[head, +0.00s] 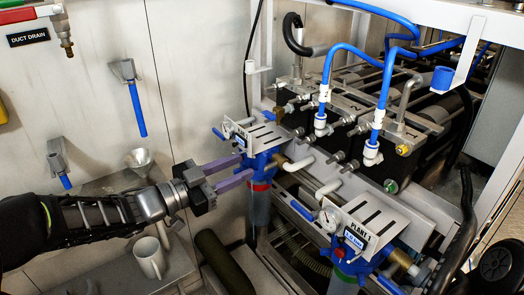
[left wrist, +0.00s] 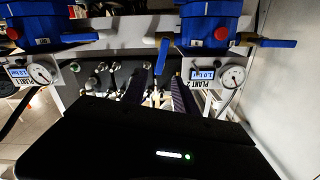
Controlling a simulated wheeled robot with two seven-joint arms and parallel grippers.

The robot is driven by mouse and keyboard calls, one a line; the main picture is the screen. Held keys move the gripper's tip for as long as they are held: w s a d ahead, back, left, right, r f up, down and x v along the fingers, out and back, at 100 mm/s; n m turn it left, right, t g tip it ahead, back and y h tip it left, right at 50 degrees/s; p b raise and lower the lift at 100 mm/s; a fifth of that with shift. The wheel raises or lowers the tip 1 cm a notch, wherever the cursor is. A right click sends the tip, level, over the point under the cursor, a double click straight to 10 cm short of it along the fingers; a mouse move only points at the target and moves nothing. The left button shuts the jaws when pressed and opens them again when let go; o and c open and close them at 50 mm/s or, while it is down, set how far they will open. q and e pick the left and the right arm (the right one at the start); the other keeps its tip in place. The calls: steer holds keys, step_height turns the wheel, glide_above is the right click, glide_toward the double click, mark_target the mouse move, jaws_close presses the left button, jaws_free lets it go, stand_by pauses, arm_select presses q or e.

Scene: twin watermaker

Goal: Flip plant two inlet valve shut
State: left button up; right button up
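The plant two filter unit has a blue head (head: 262,137) and a clear bowl. It also shows upside down in the left wrist view (left wrist: 209,30), beside its "PLANT 2" gauge panel (left wrist: 208,75). A blue lever (left wrist: 275,42) points sideways on its outer side. Another blue lever (left wrist: 162,55) stands lengthwise on the side towards plant one. I cannot read which valve is the inlet. My left gripper (head: 247,167) is open, its fingers apart close by the head. In the left wrist view the second lever appears between the fingertips (left wrist: 158,82); contact cannot be told. My right gripper is not in view.
The plant one unit (head: 350,260) stands nearer, at the right, with its own blue lever (head: 301,209). White and blue pipes run behind both units. A mug (head: 150,257) and a funnel (head: 139,160) are at the left. Wall valves (head: 136,108) hang behind my arm.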

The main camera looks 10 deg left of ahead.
mark_target(262, 158)
arm_select(q)
steer(key=shift+s+r, duration=0.1)
steer(key=shift+s, duration=0.05)
steer(key=x, duration=0.8)
steer(key=shift+p, duration=0.35)
steer(key=shift+c, duration=0.5)
jaws_close()
